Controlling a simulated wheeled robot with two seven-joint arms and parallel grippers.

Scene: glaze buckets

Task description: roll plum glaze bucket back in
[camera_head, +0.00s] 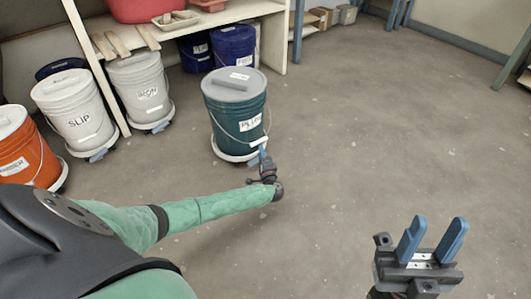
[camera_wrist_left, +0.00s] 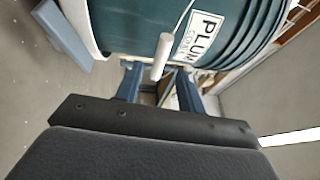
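The plum glaze bucket (camera_head: 233,106) is dark teal with a grey lid and a white label. It stands upright on a white wheeled dolly (camera_head: 233,156), out on the floor in front of the shelf. My left gripper (camera_head: 263,153) is at its front right side, by the white grip of the wire handle (camera_head: 259,141). In the left wrist view the handle grip (camera_wrist_left: 162,56) lies between the two blue fingers (camera_wrist_left: 159,85), with gaps beside it. The label also shows there on the bucket (camera_wrist_left: 130,28). My right gripper (camera_head: 432,240) is open and empty, low at the right.
Two white buckets (camera_head: 72,108) and an orange bucket (camera_head: 22,155) stand on dollies at the left. Dark blue buckets (camera_head: 233,46) stand under the wooden shelf (camera_head: 272,35), with a panel (camera_head: 95,70) beside them. The floor (camera_head: 400,130) to the right is clear.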

